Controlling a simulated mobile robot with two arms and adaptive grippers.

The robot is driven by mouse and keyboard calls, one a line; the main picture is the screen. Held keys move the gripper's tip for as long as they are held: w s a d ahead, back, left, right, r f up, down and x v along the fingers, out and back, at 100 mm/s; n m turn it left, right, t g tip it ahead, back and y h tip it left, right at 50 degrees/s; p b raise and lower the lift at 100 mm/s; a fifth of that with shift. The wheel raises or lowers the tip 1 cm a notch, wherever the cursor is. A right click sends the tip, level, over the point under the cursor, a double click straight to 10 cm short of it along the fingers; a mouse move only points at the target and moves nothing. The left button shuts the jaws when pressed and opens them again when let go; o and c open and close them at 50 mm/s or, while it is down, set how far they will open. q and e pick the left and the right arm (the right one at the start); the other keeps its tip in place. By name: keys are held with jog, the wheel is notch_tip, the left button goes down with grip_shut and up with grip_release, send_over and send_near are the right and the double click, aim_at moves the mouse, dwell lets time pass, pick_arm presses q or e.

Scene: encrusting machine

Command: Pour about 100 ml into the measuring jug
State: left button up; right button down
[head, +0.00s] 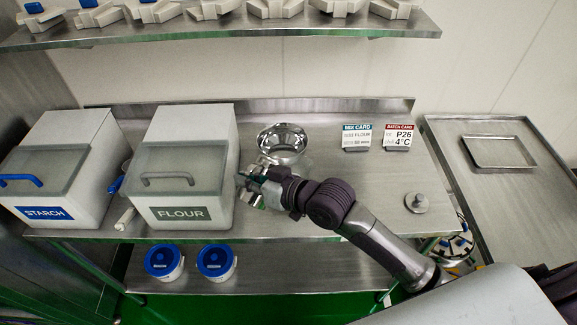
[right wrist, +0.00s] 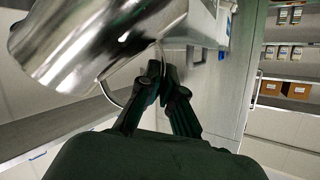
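In the right wrist view the steel jug (right wrist: 95,45) fills the upper left, with a thin curved handle. My right gripper (head: 258,184) is beside the flour bin's right side. In the wrist view its dark fingers (right wrist: 164,82) are closed at the jug's handle. I cannot make out a separate measuring jug; the area behind my gripper is partly hidden. No liquid shows. My left gripper is not in view.
The flour bin (head: 181,188) and starch bin (head: 45,190) stand left on the steel table. A mix card (head: 356,138) and batch card (head: 399,138) stand at the back. A round metal piece (head: 417,203) lies at right. A tray (head: 500,152) rests on the right-hand table. The table's middle right is clear.

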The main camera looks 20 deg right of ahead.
jog(key=shift+s+a+r+p, duration=0.1)
jog(key=shift+a+r+p, duration=0.05)
jog(key=shift+p, duration=0.3)
jog(key=s+a+f+n+t+h+b, duration=0.1)
jog(key=a+f+n+h+b, duration=0.1)
jog(key=f, duration=0.4)
jog(key=s+a+f+n+t+h+b, duration=0.1)
jog(key=s+a+f+n+b, duration=0.1)
jog(key=f+n, duration=0.3)
jog(key=shift+s+a+f+h+b, duration=0.15)
jog(key=shift+a+f+h+b, duration=0.15)
jog(key=shift+a+f+h, duration=0.15)
